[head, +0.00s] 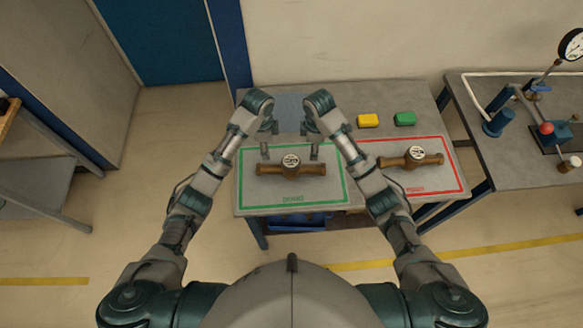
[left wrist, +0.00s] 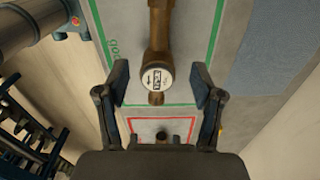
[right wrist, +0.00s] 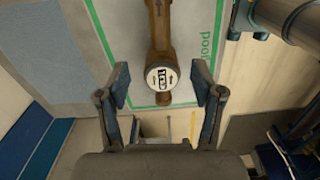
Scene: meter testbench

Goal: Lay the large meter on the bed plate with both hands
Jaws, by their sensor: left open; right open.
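A brass-brown meter with a white dial (head: 290,167) lies on the table inside the green outline. It also shows in the left wrist view (left wrist: 158,65) and the right wrist view (right wrist: 161,70). My left gripper (head: 265,152) is open and empty by its left part. My right gripper (head: 314,152) is open and empty by its right part. In both wrist views the meter lies beyond the spread fingers, with no finger seen touching it. A similar meter (head: 414,158) lies inside the red outline. I cannot clearly identify the bed plate.
A second bench (head: 490,155) on the right carries a blue fixture (head: 497,123), pipes and a gauge (head: 571,45). Bare floor shows between the benches.

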